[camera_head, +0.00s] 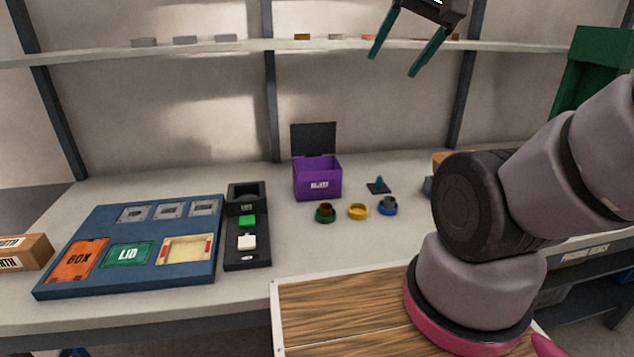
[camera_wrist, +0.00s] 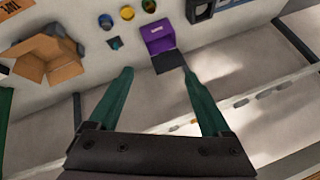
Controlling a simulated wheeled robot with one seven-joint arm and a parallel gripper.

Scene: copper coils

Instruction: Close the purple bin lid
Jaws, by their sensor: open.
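The purple bin (camera_head: 318,182) stands near the back of the table with a white label on its front. Its dark lid (camera_head: 314,138) is open and stands upright at the bin's rear edge. The purple bin also shows in the wrist view (camera_wrist: 157,34), with the dark lid (camera_wrist: 167,62) on its near side there. My gripper (camera_head: 393,64) is high at the top of the head view, in front of the shelf, with its two green fingers spread. It is empty and well apart from the bin. In the wrist view its fingers (camera_wrist: 160,72) lie either side of the lid.
Several small coloured cups, including a yellow one (camera_head: 358,211), stand right of the bin's front. A blue tray (camera_head: 90,225) and a black button panel (camera_head: 247,262) lie to the left. A shelf (camera_head: 215,46) runs above the table. An open cardboard box (camera_wrist: 50,58) shows in the wrist view.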

